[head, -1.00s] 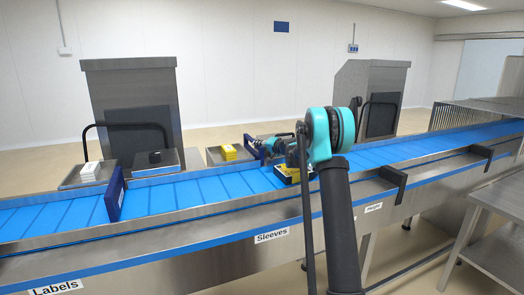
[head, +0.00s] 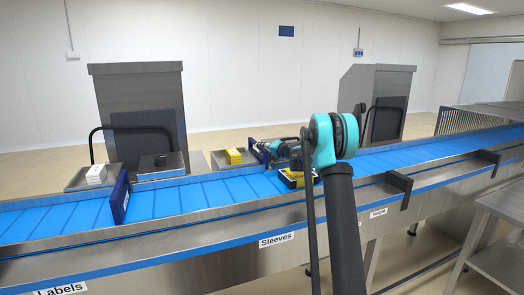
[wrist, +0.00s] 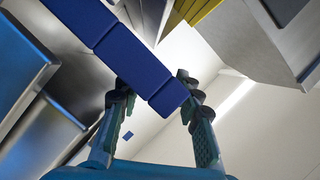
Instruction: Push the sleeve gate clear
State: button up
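The sleeve gate is a dark blue upright plate (head: 257,156) across the blue belt, above the "Sleeves" label, in the head view. In the wrist view it is a blue segmented bar (wrist: 120,50) running from the upper left to between my fingertips. My gripper (head: 266,146) is at the gate's far end, partly hidden by my arm in the head view. In the wrist view my gripper (wrist: 153,85) has its fingers spread, one on each side of the bar's end. I cannot tell whether either finger touches it.
Another blue gate (head: 119,198) crosses the belt (head: 170,201) at left. A yellow and black pack (head: 292,180) lies on the belt beside my arm. Yellow sleeves (head: 234,156) and a white stack (head: 96,173) sit behind the belt. Black brackets (head: 399,187) stand on the near rail.

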jog(key=v, duration=1.2)
